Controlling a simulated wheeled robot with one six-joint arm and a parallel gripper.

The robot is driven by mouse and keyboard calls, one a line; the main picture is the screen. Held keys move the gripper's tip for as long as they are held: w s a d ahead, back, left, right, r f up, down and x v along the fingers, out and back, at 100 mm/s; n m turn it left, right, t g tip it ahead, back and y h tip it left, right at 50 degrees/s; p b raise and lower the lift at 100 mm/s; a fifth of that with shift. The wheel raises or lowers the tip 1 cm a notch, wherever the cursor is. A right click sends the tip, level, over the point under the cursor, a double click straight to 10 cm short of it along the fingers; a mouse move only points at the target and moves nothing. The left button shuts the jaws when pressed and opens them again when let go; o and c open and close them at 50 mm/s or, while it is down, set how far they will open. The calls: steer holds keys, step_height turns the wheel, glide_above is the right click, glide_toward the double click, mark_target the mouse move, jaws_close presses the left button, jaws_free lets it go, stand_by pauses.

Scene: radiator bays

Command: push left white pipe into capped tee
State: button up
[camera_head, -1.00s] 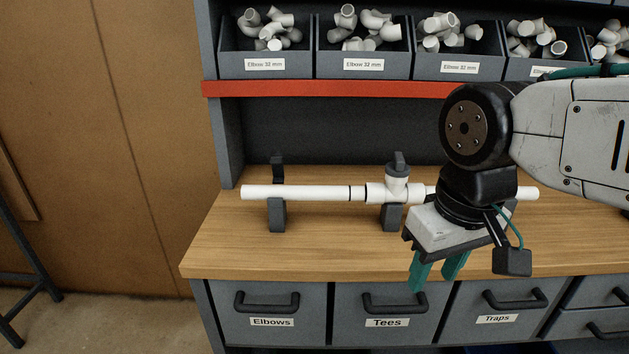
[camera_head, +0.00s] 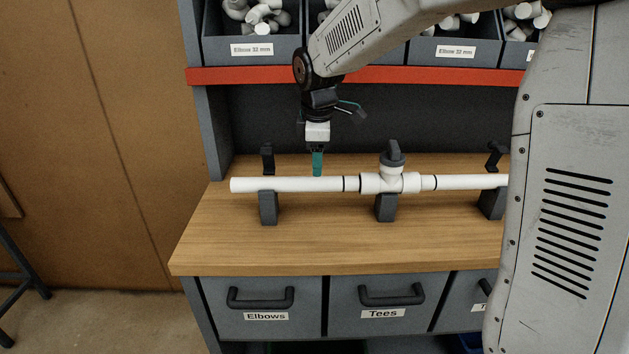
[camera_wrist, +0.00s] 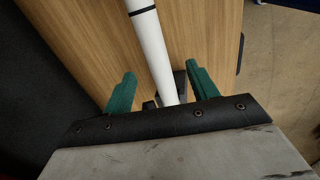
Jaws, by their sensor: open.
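The left white pipe (camera_head: 300,184) lies level on a dark cradle (camera_head: 268,207), with a black ring mark near its right end beside the tee. The white tee (camera_head: 378,183), with a grey cap (camera_head: 392,155) on its upright branch, rests on a middle cradle (camera_head: 386,208). My gripper (camera_head: 317,172) points down over the pipe, between the left cradle and the tee. In the wrist view my open green fingers (camera_wrist: 160,85) stand on either side of the left pipe (camera_wrist: 152,50). Whether they touch it, I cannot tell.
The right white pipe (camera_head: 462,182) lies on a right cradle (camera_head: 491,202), partly hidden by my arm. Bins of elbows (camera_head: 252,48) stand above a red rail (camera_head: 240,76). The wooden bench (camera_head: 310,240) is clear in front of the pipes.

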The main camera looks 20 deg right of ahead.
mark_target(314, 180)
steer(key=shift+w+a+f+n, duration=0.15)
steer(key=shift+w+f+n, duration=0.2)
steer(key=shift+w, duration=0.2)
steer(key=shift+w+f, duration=0.15)
steer(key=shift+f, duration=0.15)
steer(key=f, duration=0.4)
steer(key=w+f, duration=0.1)
steer(key=f, duration=0.2)
steer(key=shift+w+d, duration=0.1)
steer(key=shift+d, duration=0.1)
steer(key=shift+c, duration=0.2)
